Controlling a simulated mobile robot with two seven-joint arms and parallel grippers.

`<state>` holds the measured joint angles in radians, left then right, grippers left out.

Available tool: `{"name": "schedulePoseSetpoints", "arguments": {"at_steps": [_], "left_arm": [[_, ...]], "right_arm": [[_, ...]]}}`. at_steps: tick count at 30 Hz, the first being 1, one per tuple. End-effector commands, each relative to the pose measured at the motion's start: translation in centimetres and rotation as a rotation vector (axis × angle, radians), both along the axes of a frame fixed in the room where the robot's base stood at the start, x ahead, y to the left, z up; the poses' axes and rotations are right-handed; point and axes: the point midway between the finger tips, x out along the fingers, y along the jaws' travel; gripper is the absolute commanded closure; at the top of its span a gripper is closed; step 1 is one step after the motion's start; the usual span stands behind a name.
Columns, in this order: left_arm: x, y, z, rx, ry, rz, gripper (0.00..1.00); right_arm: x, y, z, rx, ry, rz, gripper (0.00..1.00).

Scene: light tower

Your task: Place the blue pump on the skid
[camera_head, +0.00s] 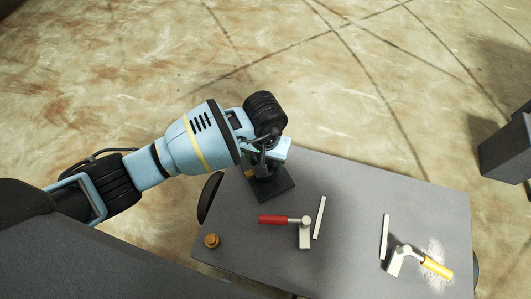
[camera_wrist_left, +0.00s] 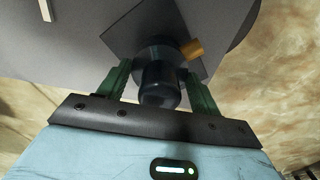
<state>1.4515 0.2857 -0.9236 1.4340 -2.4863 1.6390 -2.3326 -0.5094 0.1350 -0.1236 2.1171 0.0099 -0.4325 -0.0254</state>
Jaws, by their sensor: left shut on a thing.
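The blue pump (camera_wrist_left: 160,84), a dark blue cylinder with a brass side port (camera_wrist_left: 191,49), sits between the green fingers of my left gripper (camera_wrist_left: 158,74) in the left wrist view. The gripper is shut on it. In the head view my left gripper (camera_head: 264,160) is at the table's back left corner, and the wrist hides most of the pump. A dark square plate (camera_head: 274,190), seemingly the skid, lies directly below; it also shows in the left wrist view (camera_wrist_left: 124,34). I cannot tell whether the pump touches it. My right gripper is not in view.
On the grey table (camera_head: 350,190) are a red-handled lever (camera_head: 285,220), a yellow-handled lever (camera_head: 434,266), two upright pale bars and a small brass knob (camera_head: 211,240). A dark grey block (camera_head: 506,150) stands off to the right.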

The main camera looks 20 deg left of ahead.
Motion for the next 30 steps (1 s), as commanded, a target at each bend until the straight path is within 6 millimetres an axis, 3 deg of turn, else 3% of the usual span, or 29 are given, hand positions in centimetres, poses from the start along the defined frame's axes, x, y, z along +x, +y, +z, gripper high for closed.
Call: {"name": "schedulePoseSetpoints", "arguments": {"at_steps": [3, 16, 17, 21, 30], "left_arm": [[0.15, -0.12, -1.03, -0.004, -0.003, 0.001, 1.0], [0.2, -0.07, -1.34, -0.003, -0.005, 0.0, 1.0], [0.03, 0.0, -1.52, 0.0, -0.001, 0.0, 0.33], [0.03, -0.01, -1.47, -0.001, -0.001, 0.001, 0.15], [0.02, -0.03, -1.4, -0.001, -0.001, 0.001, 0.14]], "right_arm": [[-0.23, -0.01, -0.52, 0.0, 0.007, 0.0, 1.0], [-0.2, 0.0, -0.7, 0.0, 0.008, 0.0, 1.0], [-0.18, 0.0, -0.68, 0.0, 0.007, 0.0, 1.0], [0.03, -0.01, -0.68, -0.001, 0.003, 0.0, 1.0], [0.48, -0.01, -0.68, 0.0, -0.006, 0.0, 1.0]]}}
